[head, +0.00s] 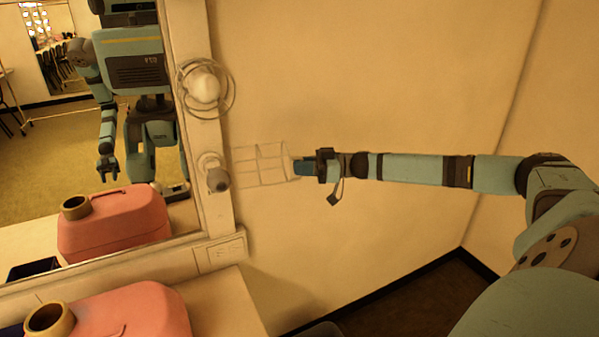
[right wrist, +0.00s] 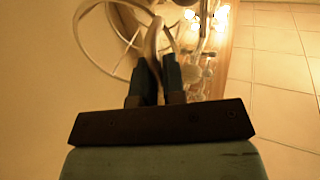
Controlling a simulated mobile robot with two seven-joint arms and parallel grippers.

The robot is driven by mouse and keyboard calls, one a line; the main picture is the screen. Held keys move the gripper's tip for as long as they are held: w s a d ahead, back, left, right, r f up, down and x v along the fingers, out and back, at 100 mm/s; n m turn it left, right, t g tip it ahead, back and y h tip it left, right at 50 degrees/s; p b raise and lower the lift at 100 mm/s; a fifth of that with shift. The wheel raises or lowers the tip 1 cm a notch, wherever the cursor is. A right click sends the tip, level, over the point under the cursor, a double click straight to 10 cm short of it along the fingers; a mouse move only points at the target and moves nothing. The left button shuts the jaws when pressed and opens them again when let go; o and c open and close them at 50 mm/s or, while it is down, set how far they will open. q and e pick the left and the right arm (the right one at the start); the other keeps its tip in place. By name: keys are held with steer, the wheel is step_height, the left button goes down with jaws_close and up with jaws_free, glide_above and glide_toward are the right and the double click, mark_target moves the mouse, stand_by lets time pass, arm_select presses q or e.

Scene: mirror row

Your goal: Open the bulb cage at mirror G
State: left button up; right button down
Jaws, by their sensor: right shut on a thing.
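The mirror (head: 30,140) fills the left of the head view; its pale frame carries a lower bulb (head: 217,180) in a round socket. The wire bulb cage (head: 264,166) is swung out to the right of this bulb, against the wall, leaving the bulb uncovered. My right gripper (head: 299,168) is shut on the cage's outer end. In the right wrist view, pale wire of the cage (right wrist: 105,40) runs up from between the fingers (right wrist: 158,78). My left gripper is not seen directly; an arm of mine shows only as a reflection. I cannot read a mirror letter.
A caged upper bulb (head: 205,86) sits above on the frame. A pink canister (head: 145,312) with a tan neck stands on the counter (head: 226,308) below, and is reflected in the mirror. The wall around my right arm is bare.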

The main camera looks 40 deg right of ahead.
steer(key=shift+w+d, duration=0.15)
steer(key=shift+d, duration=0.1)
stand_by(0.3)
steer(key=c, duration=1.2)
jaws_free()
steer(key=shift+c, duration=0.2)
steer(key=b+v, duration=0.2)
steer(key=v, duration=1.1)
steer(key=shift+s+d+b, duration=0.3)
steer(key=shift+a, duration=0.1)
